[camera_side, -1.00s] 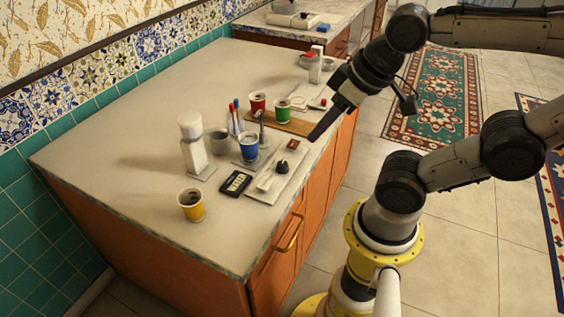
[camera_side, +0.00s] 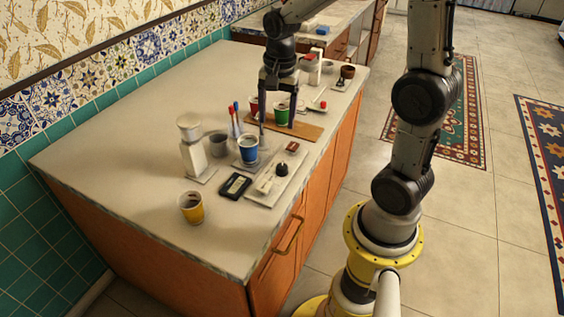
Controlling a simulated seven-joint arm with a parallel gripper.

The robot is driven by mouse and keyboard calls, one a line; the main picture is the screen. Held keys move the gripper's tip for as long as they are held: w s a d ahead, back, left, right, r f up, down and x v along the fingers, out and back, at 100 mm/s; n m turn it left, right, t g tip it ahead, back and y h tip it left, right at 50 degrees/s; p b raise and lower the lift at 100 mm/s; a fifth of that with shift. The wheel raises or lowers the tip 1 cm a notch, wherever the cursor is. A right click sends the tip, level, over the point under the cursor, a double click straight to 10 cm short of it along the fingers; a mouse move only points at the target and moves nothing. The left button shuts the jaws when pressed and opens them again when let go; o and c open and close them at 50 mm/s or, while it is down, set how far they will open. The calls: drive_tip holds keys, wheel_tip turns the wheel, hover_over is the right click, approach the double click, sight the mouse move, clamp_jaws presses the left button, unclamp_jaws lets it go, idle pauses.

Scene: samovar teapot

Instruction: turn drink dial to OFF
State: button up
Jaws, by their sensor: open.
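A white panel (camera_side: 262,195) lies near the counter's front edge, with a black round knob (camera_side: 281,169) on it that looks like the drink dial. Its markings are too small to read. My gripper (camera_side: 277,121) points down, open, behind the panel and apart from the knob. Its two dark fingers appear on either side of the green cup (camera_side: 282,115) in this view; I cannot tell whether they touch it. The left finger reaches down close behind the blue cup (camera_side: 248,150).
A yellow cup (camera_side: 192,208), a dark box (camera_side: 235,185), a white dispenser (camera_side: 194,158), a grey cup (camera_side: 218,144) and upright pens (camera_side: 235,122) crowd the counter. A red cup (camera_side: 252,106) and wooden board (camera_side: 308,131) are near my fingers. The counter's left side is clear.

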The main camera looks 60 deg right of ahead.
sight(282, 166)
drive_tip(key=shift+g, duration=0.5)
drive_tip(key=f, duration=0.5)
drive_tip(key=d+f, duration=0.1)
drive_tip(key=f, duration=1)
drive_tip(key=shift+s+d+f, duration=0.25)
drive_tip(key=shift+d, duration=0.1)
clamp_jaws()
